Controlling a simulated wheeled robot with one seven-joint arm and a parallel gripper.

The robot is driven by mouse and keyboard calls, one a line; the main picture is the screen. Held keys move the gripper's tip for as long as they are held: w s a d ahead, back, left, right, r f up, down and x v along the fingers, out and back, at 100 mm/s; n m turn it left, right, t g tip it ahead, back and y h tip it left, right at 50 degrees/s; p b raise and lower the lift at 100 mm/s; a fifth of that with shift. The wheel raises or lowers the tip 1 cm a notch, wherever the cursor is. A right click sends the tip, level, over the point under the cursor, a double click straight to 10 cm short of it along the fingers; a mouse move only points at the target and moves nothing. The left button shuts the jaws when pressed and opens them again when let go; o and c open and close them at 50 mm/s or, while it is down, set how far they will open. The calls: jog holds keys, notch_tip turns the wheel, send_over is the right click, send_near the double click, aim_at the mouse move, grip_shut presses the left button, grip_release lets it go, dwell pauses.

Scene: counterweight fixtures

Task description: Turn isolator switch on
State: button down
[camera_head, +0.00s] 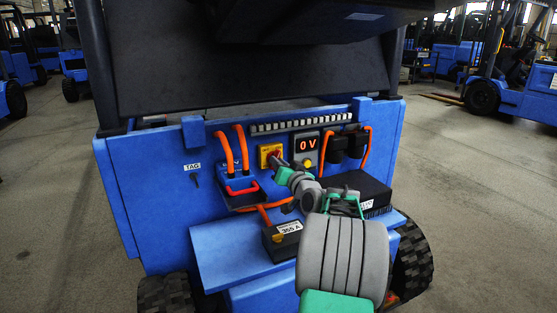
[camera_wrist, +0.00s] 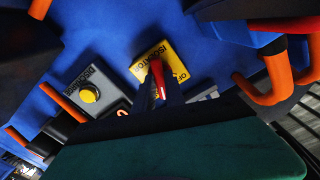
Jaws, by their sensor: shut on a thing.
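The isolator switch is a yellow plate (camera_head: 265,149) on the blue front panel of the machine. In the wrist view the plate (camera_wrist: 146,62) reads ISOLATOR and carries a red handle (camera_wrist: 159,80). My gripper (camera_wrist: 163,90) is at the plate, its dark fingers shut on the red handle. In the head view my gripper (camera_head: 280,164) reaches the switch from the lower right and covers part of it. The fingers hide much of the handle, so its exact turn angle is hard to tell.
Right of the switch, a display (camera_head: 307,143) reads 0 V above a yellow button (camera_head: 308,163), labelled DISCHARGE in the wrist view (camera_wrist: 89,94). Orange cables (camera_head: 225,152) and a red-handled connector (camera_head: 242,189) are left. Black boxes (camera_head: 283,242) sit on the ledge below.

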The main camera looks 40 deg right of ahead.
jog(key=shift+m+p, duration=1.2)
jog(key=shift+m, duration=1)
jog(key=c, duration=1.4)
grip_release()
jog(key=p+v, duration=0.1)
jog(key=v, duration=0.7)
